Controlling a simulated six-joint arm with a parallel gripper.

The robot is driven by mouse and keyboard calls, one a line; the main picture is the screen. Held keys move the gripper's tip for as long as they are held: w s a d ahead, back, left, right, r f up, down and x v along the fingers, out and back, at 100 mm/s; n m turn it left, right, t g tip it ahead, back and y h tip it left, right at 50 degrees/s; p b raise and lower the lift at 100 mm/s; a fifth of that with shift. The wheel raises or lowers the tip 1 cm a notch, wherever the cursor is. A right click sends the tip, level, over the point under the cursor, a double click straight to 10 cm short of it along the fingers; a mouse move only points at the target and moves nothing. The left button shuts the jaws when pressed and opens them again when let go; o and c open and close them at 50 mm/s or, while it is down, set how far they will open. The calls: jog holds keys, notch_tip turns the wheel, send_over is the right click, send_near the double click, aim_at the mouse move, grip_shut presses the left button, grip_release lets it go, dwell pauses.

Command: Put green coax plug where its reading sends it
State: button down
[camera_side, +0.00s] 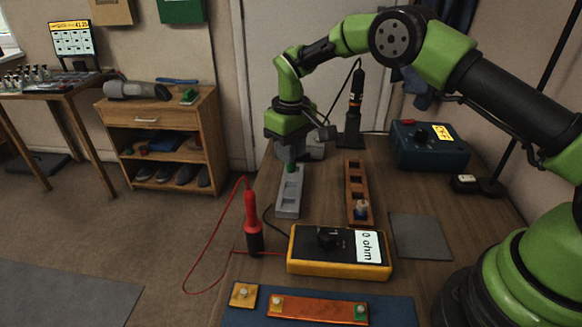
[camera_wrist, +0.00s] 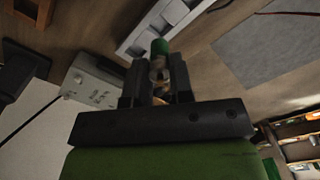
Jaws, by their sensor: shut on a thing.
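My gripper (camera_side: 291,160) is shut on the green coax plug (camera_side: 291,168), over the far end of the grey slotted rack (camera_side: 288,212). In the wrist view the plug (camera_wrist: 159,47) sticks out between the two black fingers (camera_wrist: 155,82), with the grey rack (camera_wrist: 133,46) just beyond it. I cannot tell whether the plug touches the rack. The yellow meter (camera_side: 340,268) has a dial and shows "0 ohm". A brown slotted rack (camera_side: 352,168) stands to the right, with a blue-based plug (camera_side: 361,211) at its near end.
A red probe (camera_side: 252,220) stands upright left of the meter, its cable trailing off the table. An orange strip (camera_side: 318,308) with metal terminals lies on a blue mat (camera_side: 395,312) in front. A blue box (camera_side: 428,155) stands back right. A bare grey pad (camera_side: 420,236) lies right.

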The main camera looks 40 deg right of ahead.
notch_tip(320, 180, up, 4)
jog(key=shift+r, duration=0.2)
jog(key=shift+d, duration=0.1)
jog(key=s+d+f, duration=0.2)
jog(key=s+d, duration=0.2)
jog(key=s, duration=0.1)
jog(key=s+d+f, duration=0.2)
jog(key=s+d, duration=0.2)
jog(key=s, duration=0.1)
jog(key=s+d+f, duration=0.2)
jog(key=s+d, duration=0.2)
jog(key=s, duration=0.1)
jog(key=shift+s+d+f, duration=0.1)
jog(key=shift+d+f, duration=0.05)
jog(key=shift+f, duration=0.2)
jog(key=s, duration=0.5)
jog(key=s+d, duration=0.1)
jog(key=s, duration=0.2)
jog(key=shift+f, duration=0.15)
jog(key=shift+s+d+f, duration=0.1)
jog(key=shift+s+f, duration=0.1)
jog(key=shift+f, duration=0.25)
jog(key=shift+w+f, duration=0.1)
jog(key=shift+f, duration=0.9)
